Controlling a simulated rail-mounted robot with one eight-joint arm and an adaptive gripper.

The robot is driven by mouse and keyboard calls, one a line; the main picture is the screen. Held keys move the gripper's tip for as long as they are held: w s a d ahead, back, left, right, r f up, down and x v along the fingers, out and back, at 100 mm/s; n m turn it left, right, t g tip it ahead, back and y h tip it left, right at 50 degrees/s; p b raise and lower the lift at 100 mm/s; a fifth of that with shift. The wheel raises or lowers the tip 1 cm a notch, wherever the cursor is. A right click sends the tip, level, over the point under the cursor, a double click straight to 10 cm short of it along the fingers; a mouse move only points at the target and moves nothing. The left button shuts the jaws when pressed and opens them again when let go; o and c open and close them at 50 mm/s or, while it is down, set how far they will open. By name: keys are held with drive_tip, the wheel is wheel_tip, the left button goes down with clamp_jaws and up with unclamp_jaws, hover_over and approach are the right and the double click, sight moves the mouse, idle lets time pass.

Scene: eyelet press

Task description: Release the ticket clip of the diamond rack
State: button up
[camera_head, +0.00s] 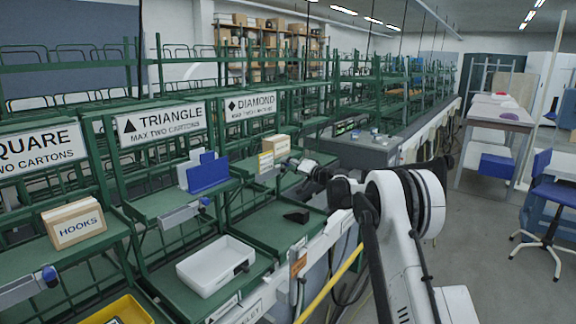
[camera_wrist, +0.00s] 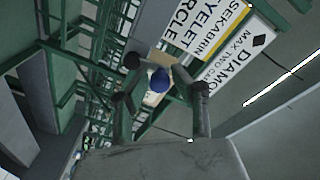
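The diamond rack carries a white DIAMOND sign (camera_head: 250,107), which also shows in the wrist view (camera_wrist: 235,68). Its ticket clip has a blue knob (camera_wrist: 160,80), which appears between my fingers in the wrist view. In the head view my gripper (camera_head: 306,168) is at the front edge of the diamond shelf and partly covers the clip. In the wrist view my gripper (camera_wrist: 166,76) is open, with a gap on both sides of the knob. I cannot tell how deep the knob sits between the fingers.
A small carton (camera_head: 276,145) is on the diamond shelf. A white tray (camera_head: 215,266) and a black object (camera_head: 297,216) lie on lower shelves.

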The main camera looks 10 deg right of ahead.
clamp_jaws()
drive_tip(key=shift+w+d+f+m+b, duration=0.1)
drive_tip(key=shift+d+m+b, duration=0.05)
drive_tip(key=shift+m+b, duration=0.45)
drive_tip(key=shift+w+d+m+b, duration=0.1)
drive_tip(key=shift+d+m+b, duration=0.05)
drive_tip(key=shift+m+b, duration=0.2)
drive_tip(key=shift+o, duration=2.2)
unclamp_jaws()
drive_tip(key=shift+d, duration=0.1)
drive_tip(key=v, duration=1.2)
drive_tip(key=shift+r, duration=0.35)
